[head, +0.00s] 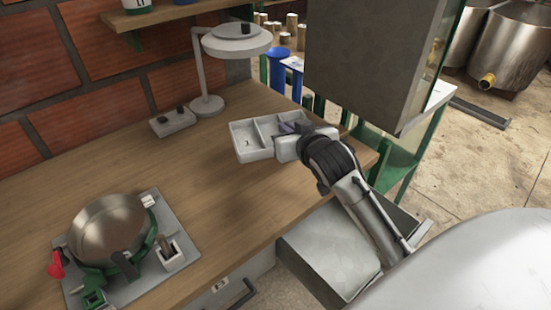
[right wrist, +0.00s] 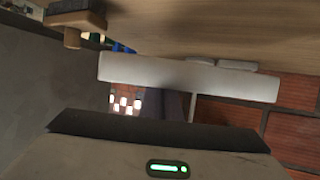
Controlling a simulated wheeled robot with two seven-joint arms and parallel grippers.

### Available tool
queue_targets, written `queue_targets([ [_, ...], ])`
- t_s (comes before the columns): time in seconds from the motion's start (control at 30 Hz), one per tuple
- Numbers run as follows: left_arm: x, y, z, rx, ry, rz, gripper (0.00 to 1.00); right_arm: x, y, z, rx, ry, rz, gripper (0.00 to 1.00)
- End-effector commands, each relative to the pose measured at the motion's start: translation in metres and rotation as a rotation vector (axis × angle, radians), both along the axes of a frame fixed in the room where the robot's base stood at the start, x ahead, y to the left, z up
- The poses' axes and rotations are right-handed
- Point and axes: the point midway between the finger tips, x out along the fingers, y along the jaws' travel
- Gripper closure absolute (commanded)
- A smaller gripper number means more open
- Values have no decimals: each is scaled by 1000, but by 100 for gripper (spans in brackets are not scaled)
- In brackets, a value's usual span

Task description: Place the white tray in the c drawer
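The white tray (head: 244,140) is a shallow box with compartments at the right part of the wooden worktop in the head view. My right gripper (head: 292,130) is at the tray's right end, with a dark finger over or inside a compartment. The finger gap is hidden, so its grip is unclear. In the right wrist view a pale wall, likely the tray's (right wrist: 190,78), lies right in front of the gripper (right wrist: 160,125). A grey metal drawer (head: 330,262) stands open below the worktop's front edge, partly behind my right arm. No letter shows on it. My left gripper is out of view.
A white lamp (head: 207,75) and a small switch box (head: 172,122) stand behind the tray. A round metal pan device (head: 108,232) sits at the left of the worktop. A grey hanging panel (head: 365,55) is close beyond my right gripper. The worktop's middle is clear.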

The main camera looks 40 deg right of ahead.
Motion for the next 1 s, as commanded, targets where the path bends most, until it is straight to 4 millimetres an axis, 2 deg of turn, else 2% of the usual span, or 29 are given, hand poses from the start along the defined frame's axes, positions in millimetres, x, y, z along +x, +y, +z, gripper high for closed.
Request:
queue_targets([
  [0.03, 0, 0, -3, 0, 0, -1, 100, -1, 1, -14, 2, 4, 1, 100],
  [0.1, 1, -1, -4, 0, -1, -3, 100, 0, 1, -26, 2, 4, 2, 100],
  [0.37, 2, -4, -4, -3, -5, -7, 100, 0, 1, -48, 1, 2, 2, 100],
  [0.57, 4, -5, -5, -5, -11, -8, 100, 0, 2, -77, 2, 3, 2, 100],
  [0.97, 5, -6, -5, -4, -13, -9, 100, 0, 2, -82, 2, 0, 1, 100],
  [1.0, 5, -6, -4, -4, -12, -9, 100, 0, 2, -82, 1, 2, 2, 92],
])
